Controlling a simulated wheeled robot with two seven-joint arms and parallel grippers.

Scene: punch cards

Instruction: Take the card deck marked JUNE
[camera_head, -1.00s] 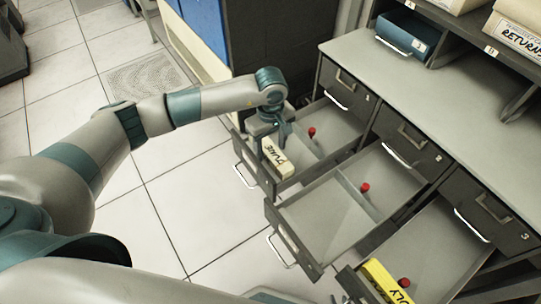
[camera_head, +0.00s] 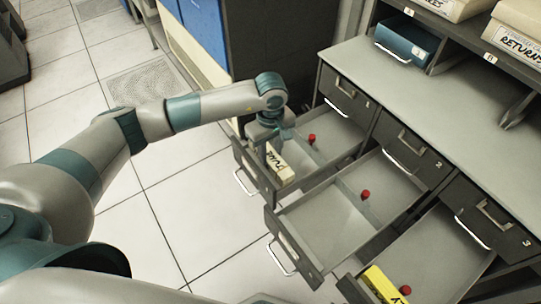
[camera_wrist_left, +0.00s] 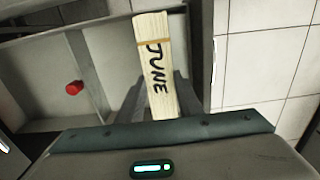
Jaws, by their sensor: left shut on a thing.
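The cream card deck marked JUNE (camera_head: 281,166) is at the outer end of the open left drawer (camera_head: 330,118), close to its front panel. My left gripper (camera_head: 272,150) reaches down over it and is shut on it. In the left wrist view the deck (camera_wrist_left: 154,50) stands between the dark fingers (camera_wrist_left: 158,100), its handwritten label and a tan band showing. The drawer's front panel is just right of it there. I cannot tell whether the deck still touches the drawer floor. My right gripper is not in view.
A red knob (camera_head: 312,139) stands in the left drawer by a partition. The open middle drawer (camera_head: 320,220) has another red knob (camera_head: 365,194) and no deck. A yellow deck (camera_head: 381,285) lies in the right drawer. The cabinet top (camera_head: 420,100) is clear.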

